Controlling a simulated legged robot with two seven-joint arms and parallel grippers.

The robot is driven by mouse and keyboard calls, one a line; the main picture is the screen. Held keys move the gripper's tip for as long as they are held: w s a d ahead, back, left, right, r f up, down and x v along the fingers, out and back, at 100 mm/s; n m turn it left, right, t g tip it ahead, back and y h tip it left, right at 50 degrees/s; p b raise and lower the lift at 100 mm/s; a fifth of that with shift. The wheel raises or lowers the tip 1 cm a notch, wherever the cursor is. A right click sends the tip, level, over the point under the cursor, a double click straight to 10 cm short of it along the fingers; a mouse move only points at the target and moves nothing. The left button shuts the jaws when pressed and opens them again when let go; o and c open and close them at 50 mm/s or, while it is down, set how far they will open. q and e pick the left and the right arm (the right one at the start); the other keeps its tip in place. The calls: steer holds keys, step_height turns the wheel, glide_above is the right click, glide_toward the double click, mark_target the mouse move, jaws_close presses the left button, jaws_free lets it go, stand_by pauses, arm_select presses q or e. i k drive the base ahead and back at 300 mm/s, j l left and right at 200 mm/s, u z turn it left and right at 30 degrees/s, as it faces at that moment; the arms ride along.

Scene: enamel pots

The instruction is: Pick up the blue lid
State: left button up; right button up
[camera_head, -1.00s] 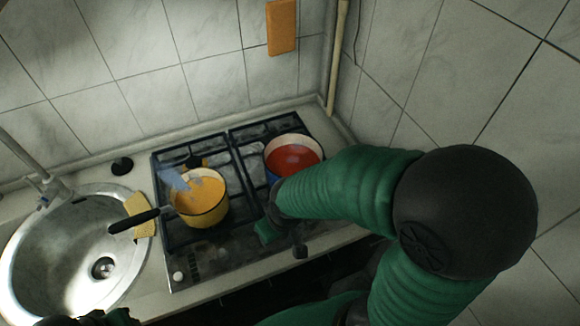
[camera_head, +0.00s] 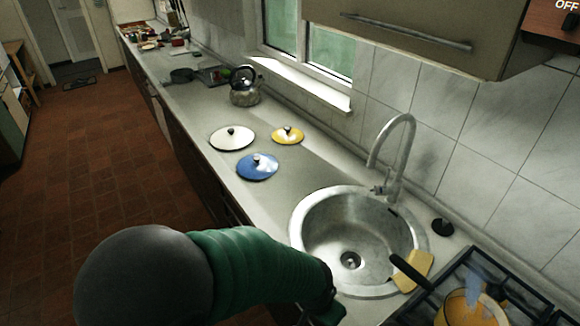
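My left gripper (camera_head: 325,308) is low in the view, near the front rim of the sink and apart from the blue lid. Its fingers are dark and partly cut off by the bottom edge, so I cannot tell whether they are open. My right gripper is out of view.
A white lid (camera_head: 222,143) and a yellow lid (camera_head: 279,138) lie beside the blue one. The steel sink (camera_head: 318,240) and its tall tap (camera_head: 372,155) stand to the right. A kettle (camera_head: 245,95) stands farther back. A yellow pot (camera_head: 462,310) is on the stove.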

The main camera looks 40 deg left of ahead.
mark_target(259, 166)
steer(key=i+j, duration=0.1)
steer(key=j, duration=0.5)
steer(key=i+j, duration=0.1)
steer(key=j, duration=0.45)
steer(key=i+j, duration=0.1)
steer(key=j, duration=0.5)
steer(key=i+j, duration=0.1)
steer(key=j, duration=0.5)
steer(key=i+j, duration=0.1)
steer(key=j, duration=0.5)
